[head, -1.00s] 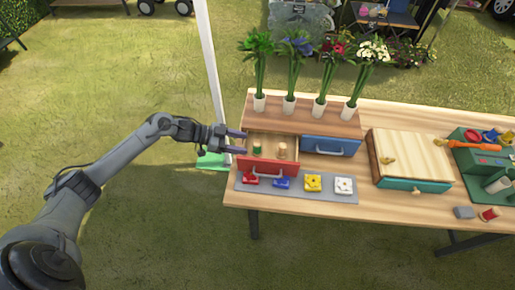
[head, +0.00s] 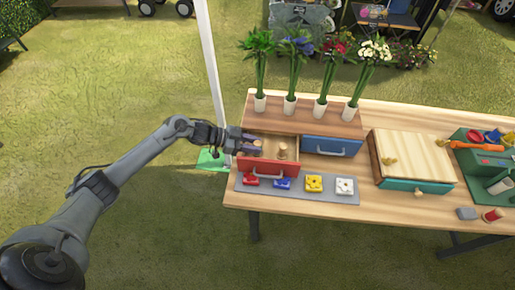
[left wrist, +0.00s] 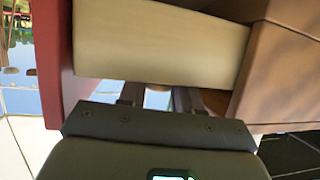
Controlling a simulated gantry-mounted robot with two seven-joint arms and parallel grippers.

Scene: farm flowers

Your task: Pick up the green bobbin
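The red-fronted drawer (head: 275,169) is pulled open on the table. My left gripper (head: 252,143) has come in over the drawer's left side, its two fingers apart. The green bobbin is mostly hidden at the fingertips; only a small tan top seems to show there, and I cannot tell whether the fingers touch it. A tan bobbin (head: 282,151) stands upright to the right in the same drawer. In the left wrist view the fingers (left wrist: 158,97) reach past the pale drawer wall (left wrist: 155,45), which hides what lies beyond. My right gripper is not in view.
A closed blue drawer (head: 331,146) sits right of the open one. Several vases with flowers stand on the unit behind. A grey mat (head: 241,184) with coloured pieces lies in front. A wooden box (head: 413,153) stands to the right.

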